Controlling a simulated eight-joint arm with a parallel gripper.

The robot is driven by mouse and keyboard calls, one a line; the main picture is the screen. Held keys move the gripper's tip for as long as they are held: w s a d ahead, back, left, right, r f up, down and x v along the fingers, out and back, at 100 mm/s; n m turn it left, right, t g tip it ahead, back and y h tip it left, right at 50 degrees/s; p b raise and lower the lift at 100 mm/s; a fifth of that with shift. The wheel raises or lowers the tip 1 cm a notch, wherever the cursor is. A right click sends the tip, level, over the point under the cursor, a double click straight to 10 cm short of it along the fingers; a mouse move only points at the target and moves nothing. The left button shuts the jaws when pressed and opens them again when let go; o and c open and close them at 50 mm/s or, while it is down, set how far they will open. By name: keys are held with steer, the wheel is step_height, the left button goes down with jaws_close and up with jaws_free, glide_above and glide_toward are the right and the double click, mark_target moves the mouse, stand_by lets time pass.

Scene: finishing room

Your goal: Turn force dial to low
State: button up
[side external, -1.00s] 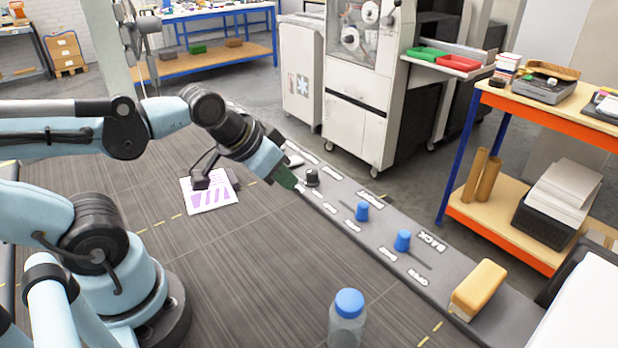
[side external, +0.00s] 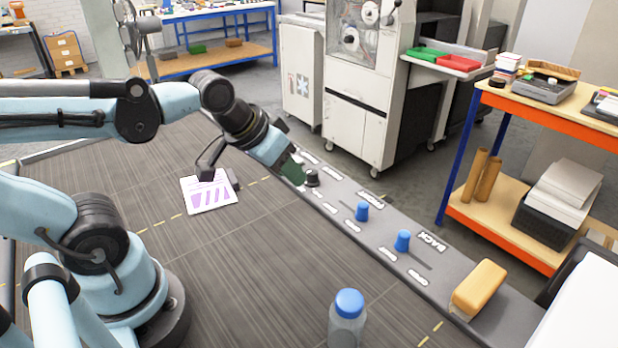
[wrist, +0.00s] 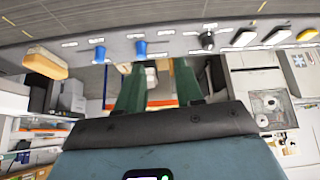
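A black dial (side external: 311,177) stands on the grey control strip (side external: 338,193), just right of my gripper. The dial also shows in the wrist view (wrist: 206,40), right of my fingers. Its pointer direction and the small labels by it are too small to read. My gripper (side external: 299,179) has green fingers and hangs low at the strip's left side, beside the dial. In the wrist view my gripper (wrist: 160,66) has its two fingers apart with nothing between them. I cannot tell whether a finger touches the dial.
Two blue knobs, one nearer the dial (side external: 362,211) and one farther (side external: 403,240), stand in slots along the strip. A yellow block (side external: 479,289) sits at its near end. A blue-capped bottle (side external: 347,318) stands in front. A printed sheet (side external: 209,193) lies left of the strip.

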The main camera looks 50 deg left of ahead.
steer(key=o, duration=0.3)
steer(key=w+a+r+n+g, duration=0.1)
steer(key=w+n, duration=0.1)
steer(key=w+a+r+n+g, duration=0.1)
steer(key=w+a+n, duration=0.1)
steer(key=w, duration=0.1)
steer(key=w+a+r+n+g, duration=0.1)
steer(key=w+n, duration=0.1)
steer(key=n, duration=0.1)
steer(key=shift+w+a+r, duration=0.1)
steer(key=shift+w+a, duration=0.1)
steer(key=shift+o, duration=0.2)
steer(key=n+g, duration=0.4)
steer(key=n, duration=0.5)
glide_toward(312, 170)
steer(key=shift+m, duration=0.3)
step_height(312, 170, down, 9)
steer(key=shift+s+f, duration=0.1)
steer(key=shift+s, duration=0.05)
steer(key=c, duration=1)
